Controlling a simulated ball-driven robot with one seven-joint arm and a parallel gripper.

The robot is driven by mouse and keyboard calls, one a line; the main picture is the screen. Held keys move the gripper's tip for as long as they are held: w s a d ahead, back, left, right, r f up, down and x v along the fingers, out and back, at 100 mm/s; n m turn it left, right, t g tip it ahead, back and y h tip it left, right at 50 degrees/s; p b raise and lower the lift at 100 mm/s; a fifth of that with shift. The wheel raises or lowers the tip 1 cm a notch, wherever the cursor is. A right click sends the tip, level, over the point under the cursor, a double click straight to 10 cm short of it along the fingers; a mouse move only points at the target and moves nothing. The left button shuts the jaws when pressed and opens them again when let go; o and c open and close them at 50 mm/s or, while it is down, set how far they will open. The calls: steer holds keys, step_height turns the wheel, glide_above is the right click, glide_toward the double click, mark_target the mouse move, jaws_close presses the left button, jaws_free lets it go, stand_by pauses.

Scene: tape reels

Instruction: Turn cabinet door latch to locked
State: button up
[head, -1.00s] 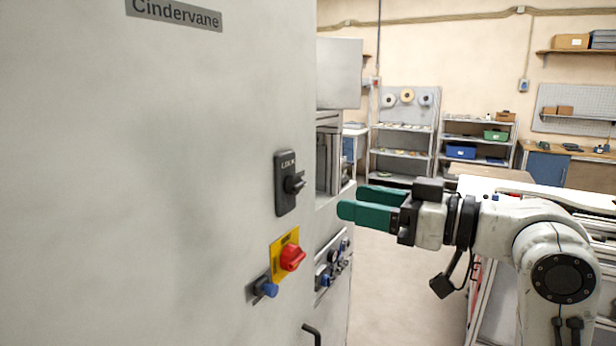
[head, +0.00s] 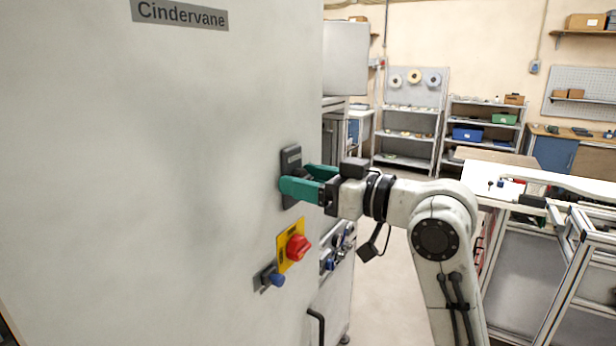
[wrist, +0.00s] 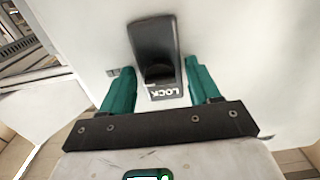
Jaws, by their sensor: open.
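The door latch (head: 291,160) is a dark rounded plate on the pale cabinet door (head: 220,120), with a knob partly hidden behind my fingers in the head view. In the wrist view the latch (wrist: 155,45) shows its dark knob and the word LOCK, upside down. My gripper (head: 304,178) has green fingers and is open at the latch. In the wrist view the fingers (wrist: 158,88) stand on either side of the knob with gaps on both sides. I cannot tell how far the knob is turned.
Below the latch are a red rotary switch (head: 298,247) on a yellow plate and a blue knob (head: 276,279). A black door handle (head: 317,325) is lower down. A white workbench (head: 510,185) stands at the right. Open floor lies between cabinet and bench.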

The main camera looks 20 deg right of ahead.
steer(key=c, duration=1)
